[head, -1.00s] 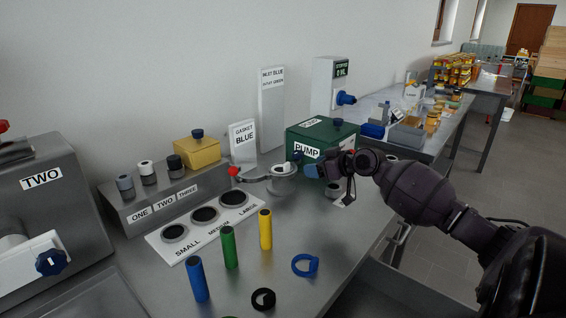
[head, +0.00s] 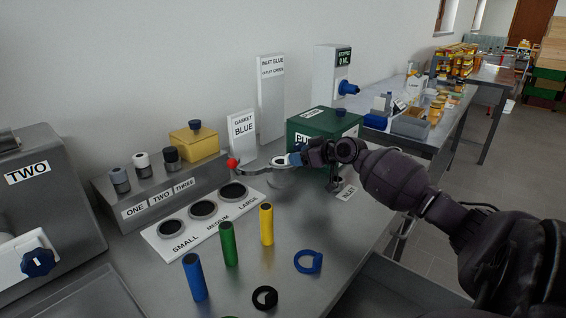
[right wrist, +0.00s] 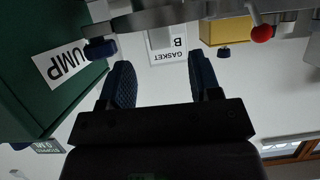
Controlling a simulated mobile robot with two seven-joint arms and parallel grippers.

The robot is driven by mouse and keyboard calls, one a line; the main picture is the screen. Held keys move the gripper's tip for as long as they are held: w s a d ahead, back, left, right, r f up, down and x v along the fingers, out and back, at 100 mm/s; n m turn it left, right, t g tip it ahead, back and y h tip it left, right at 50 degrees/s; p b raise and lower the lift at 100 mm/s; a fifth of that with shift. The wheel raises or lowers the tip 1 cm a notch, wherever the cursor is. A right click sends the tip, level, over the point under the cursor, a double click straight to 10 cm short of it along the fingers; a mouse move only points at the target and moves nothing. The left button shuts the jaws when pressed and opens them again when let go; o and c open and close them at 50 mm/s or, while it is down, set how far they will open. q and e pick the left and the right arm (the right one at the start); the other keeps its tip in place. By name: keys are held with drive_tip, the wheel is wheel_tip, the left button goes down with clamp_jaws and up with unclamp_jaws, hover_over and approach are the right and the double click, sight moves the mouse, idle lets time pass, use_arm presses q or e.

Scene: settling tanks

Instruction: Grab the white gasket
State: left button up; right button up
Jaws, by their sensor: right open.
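I cannot make out a white gasket in either view. A blue ring (head: 308,262) with a tab and a black ring (head: 265,297) lie on the steel bench at the front. My right gripper (head: 291,160) is at the front of the green pump box (head: 317,125), above a round metal fitting (head: 281,177) that it partly hides. In the right wrist view the blue fingers (right wrist: 160,80) are apart with nothing between them. The pump box (right wrist: 40,85) is at the left there, and the gasket sign (right wrist: 168,47) shows upside down beyond the fingers. My left gripper is out of view.
A lever with a red ball (head: 233,163) stands close left of my gripper. Blue (head: 195,277), green (head: 229,243) and yellow (head: 266,224) cylinders stand upright by a white plate (head: 168,240) with three round holes. The bench's front right is clear.

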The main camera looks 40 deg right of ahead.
sight(282, 158)
drive_tip(key=x, duration=0.3)
drive_tip(key=shift+w+a+f+b, duration=0.15)
drive_tip(key=shift+w+b, duration=0.05)
drive_tip(key=shift+b, duration=0.15)
drive_tip(key=shift+w+f, duration=0.1)
drive_tip(key=shift+w, duration=0.5)
